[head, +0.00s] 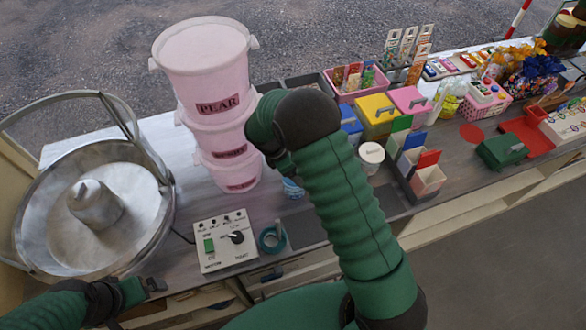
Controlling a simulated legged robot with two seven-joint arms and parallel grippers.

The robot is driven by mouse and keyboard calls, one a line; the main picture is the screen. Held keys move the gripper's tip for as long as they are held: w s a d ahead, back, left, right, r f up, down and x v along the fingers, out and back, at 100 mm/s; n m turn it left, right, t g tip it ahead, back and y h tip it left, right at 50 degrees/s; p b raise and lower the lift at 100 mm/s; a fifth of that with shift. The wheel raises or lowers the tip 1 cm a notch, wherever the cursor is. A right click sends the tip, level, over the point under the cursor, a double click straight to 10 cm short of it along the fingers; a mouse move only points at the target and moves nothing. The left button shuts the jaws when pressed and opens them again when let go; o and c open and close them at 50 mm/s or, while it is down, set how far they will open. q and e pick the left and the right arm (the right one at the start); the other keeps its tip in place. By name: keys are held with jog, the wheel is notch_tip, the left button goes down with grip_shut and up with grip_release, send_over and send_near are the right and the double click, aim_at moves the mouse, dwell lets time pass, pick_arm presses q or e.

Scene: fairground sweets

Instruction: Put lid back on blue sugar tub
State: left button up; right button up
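A blue box-shaped container (351,127) stands beside a yellow lidded one, partly hidden behind my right arm. It may be the blue sugar tub; I cannot tell whether a lid sits on it. A small blue-and-white round item (292,188) shows low beside my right arm, mostly hidden, and I cannot tell what it is. My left gripper (154,285) is at the lower left, below the metal bowl and away from the blue container; its fingers are too small to read. My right arm rises through the middle and bends over; its gripper is hidden behind it.
A tall stack of pink tubs (208,62) stands left of my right arm. A metal candyfloss bowl (45,259) fills the left. A control box (224,243) and teal tape roll (272,238) lie near the front edge. Yellow (376,108) and pink (409,99) boxes crowd the right side.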

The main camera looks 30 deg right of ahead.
jog(key=shift+a, duration=0.15)
dwell(0.5)
dwell(0.3)
jog(key=o, duration=1.3)
jog(key=shift+a, duration=0.1)
jog(key=shift+r+p, duration=0.15)
jog(key=shift+p, duration=0.2)
notch_tip(320, 180, up, 7)
jog(key=p, duration=0.6)
grip_shut()
